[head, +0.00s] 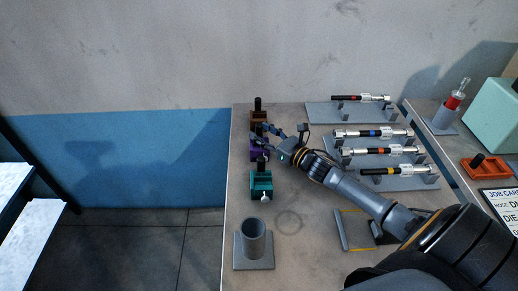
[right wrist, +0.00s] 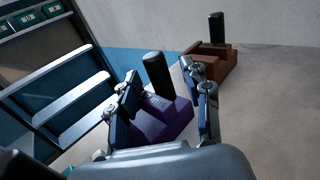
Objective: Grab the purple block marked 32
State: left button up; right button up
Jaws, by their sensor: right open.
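The purple block (head: 254,155) stands near the left edge of the table, between a brown block and a teal block. In the right wrist view the purple block (right wrist: 172,119) has a black upright post (right wrist: 157,72). Its marking is too small to read. My right gripper (head: 262,135) reaches in over the purple block and partly hides it. In the right wrist view my right gripper (right wrist: 159,76) is open, with one finger on each side of the block and its post; I cannot tell whether they touch. My left gripper is not in view.
The brown block (head: 258,117) stands just behind, and the teal block (head: 261,184) just in front. A grey cup on a base (head: 253,243) stands nearer the front. Grey racks (head: 391,177) with banded rods lie to the right. The table's left edge is close.

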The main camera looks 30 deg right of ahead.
jog(key=shift+c, duration=0.4)
grip_shut()
jog(key=shift+r, duration=0.1)
